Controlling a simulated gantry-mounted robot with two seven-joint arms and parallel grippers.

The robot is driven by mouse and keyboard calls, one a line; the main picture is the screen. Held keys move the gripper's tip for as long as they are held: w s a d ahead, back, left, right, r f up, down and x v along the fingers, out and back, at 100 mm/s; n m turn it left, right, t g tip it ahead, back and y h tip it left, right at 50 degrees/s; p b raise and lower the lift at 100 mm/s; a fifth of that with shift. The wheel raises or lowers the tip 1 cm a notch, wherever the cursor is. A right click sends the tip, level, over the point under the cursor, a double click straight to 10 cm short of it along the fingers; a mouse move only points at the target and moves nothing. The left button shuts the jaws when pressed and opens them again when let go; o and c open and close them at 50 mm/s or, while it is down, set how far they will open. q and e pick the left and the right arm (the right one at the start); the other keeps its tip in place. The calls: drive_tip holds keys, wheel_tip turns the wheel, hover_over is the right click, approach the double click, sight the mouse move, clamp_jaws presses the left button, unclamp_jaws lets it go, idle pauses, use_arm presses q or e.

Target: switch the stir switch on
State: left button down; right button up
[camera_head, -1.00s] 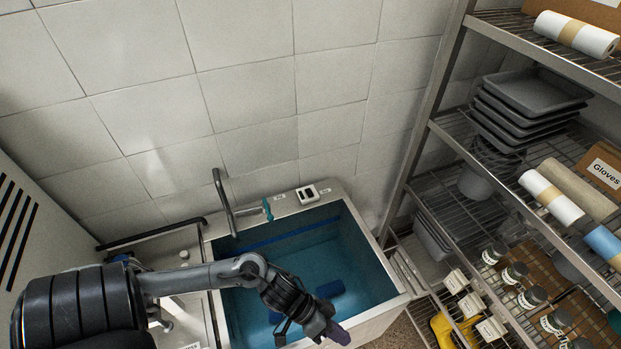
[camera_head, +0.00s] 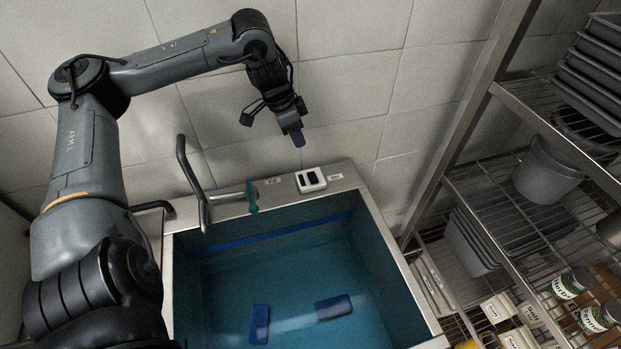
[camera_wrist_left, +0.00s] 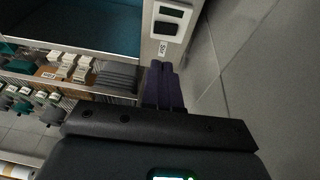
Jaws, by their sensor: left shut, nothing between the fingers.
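A white switch box (camera_head: 311,180) with two dark rockers sits on the back rim of the sink, with a small label on each side. In the left wrist view the box (camera_wrist_left: 184,11) is at the top, and the label (camera_wrist_left: 163,47) beside it appears to read "Stir". I cannot tell which way the rockers are set. My left gripper (camera_head: 298,138) is shut and empty, pointing down above the box and apart from it. Its dark purple fingers (camera_wrist_left: 163,82) show closed together below the label in the left wrist view. My right gripper is not in view.
The sink basin (camera_head: 390,268) holds blue water with two blue blocks in it. A metal faucet (camera_head: 190,170) and a teal lever (camera_head: 251,196) stand left of the box. The tiled wall is close behind; wire shelving (camera_head: 500,170) stands right.

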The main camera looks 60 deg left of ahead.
use_arm(q)
drive_tip(key=b, duration=0.2)
hover_over(314, 179)
drive_tip(key=f, duration=0.7)
drive_tip(key=s+f, duration=0.1)
drive_tip(key=f, duration=0.3)
drive_tip(key=shift+a+f, duration=0.25)
drive_tip(key=shift+a, duration=0.1)
drive_tip(key=shift+d+f, duration=0.15)
drive_tip(key=shift+f, duration=0.7)
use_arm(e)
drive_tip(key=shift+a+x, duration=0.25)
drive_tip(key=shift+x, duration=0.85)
